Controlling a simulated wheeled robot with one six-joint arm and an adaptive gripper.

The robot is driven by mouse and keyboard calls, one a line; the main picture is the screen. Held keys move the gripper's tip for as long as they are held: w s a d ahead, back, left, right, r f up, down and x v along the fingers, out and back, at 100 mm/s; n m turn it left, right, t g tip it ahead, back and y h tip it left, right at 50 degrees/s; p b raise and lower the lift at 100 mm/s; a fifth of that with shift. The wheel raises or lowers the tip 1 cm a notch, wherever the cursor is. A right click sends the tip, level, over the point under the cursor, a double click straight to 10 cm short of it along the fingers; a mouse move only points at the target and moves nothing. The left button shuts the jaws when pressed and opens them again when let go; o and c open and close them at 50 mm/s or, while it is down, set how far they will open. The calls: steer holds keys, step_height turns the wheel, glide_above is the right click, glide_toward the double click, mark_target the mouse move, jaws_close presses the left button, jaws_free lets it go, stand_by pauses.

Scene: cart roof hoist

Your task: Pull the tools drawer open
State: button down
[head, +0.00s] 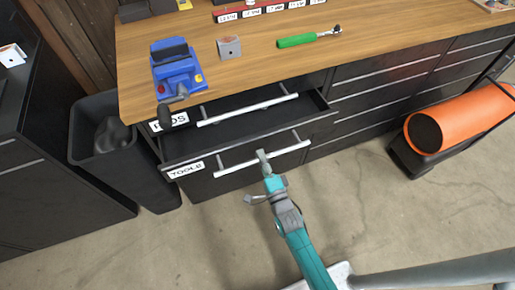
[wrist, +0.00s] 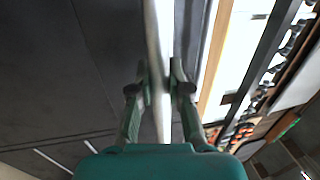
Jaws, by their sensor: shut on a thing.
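The tools drawer (head: 186,169), dark with a white "TOOLS" label, stands partly pulled out from under the bench. Its dark inside shows behind the front edge, and I make out no contents. A pale bar handle (head: 235,167) runs across its front. My gripper (head: 264,157) is shut on this handle near its middle. In the wrist view the handle (wrist: 157,40) runs upright between the two fingers of my gripper (wrist: 160,88). The fingers hide part of the bar.
Above is another drawer handle (head: 247,110) with a partly hidden label. The wooden bench top (head: 350,45) holds a blue vise (head: 176,70), a grey block (head: 229,47) and a green-handled tool (head: 308,38). A dark bin (head: 120,150) stands left, an orange cylinder (head: 455,125) right. Floor in front is clear.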

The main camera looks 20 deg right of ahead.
steer(key=s, duration=1.7)
steer(key=c, duration=1.1)
jaws_free()
steer(key=shift+w, duration=0.1)
steer(key=s+f, duration=0.1)
steer(key=s, duration=0.6)
steer(key=shift+s+f, duration=0.2)
steer(key=shift+f, duration=0.05)
